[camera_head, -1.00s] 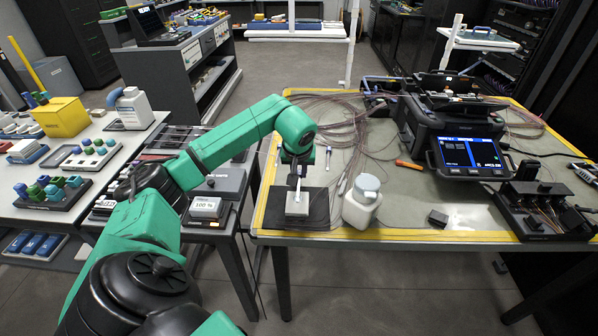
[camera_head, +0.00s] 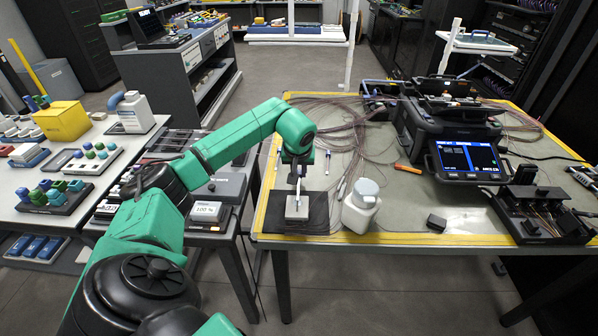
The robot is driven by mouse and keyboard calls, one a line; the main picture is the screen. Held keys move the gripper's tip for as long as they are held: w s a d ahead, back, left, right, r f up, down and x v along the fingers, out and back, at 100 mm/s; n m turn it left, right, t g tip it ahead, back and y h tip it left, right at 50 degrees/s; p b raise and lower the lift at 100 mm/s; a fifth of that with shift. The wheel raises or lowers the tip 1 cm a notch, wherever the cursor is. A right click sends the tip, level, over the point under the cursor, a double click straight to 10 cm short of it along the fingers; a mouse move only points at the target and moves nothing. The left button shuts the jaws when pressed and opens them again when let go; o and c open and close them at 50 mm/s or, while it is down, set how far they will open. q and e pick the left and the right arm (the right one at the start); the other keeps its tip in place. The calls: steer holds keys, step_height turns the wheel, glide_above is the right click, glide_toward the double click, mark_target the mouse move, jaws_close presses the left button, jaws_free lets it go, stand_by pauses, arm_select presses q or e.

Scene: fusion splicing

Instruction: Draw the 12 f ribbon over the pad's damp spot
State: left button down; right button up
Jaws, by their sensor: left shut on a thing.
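My left gripper (camera_head: 297,188) points down over the near left corner of the work table. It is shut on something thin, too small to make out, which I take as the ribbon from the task. Right below it is a small pale grey pad (camera_head: 297,207) on a dark square mat (camera_head: 290,213). The gripper tips look to be at or just above the pad's top; I cannot tell whether they touch. A damp spot cannot be made out. My right gripper is not in view.
A white bottle with a grey cap (camera_head: 361,206) stands just right of the mat. Thin brown fibres (camera_head: 345,130) lie coiled behind. A splicer with a lit screen (camera_head: 468,158), an orange tool (camera_head: 408,168) and a small dark block (camera_head: 437,222) are further right.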

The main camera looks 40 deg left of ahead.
arm_select(q)
steer(key=shift+r, duration=0.1)
step_height(320, 180, up, 5)
steer(key=p, duration=0.4)
steer(key=shift+p, duration=0.3)
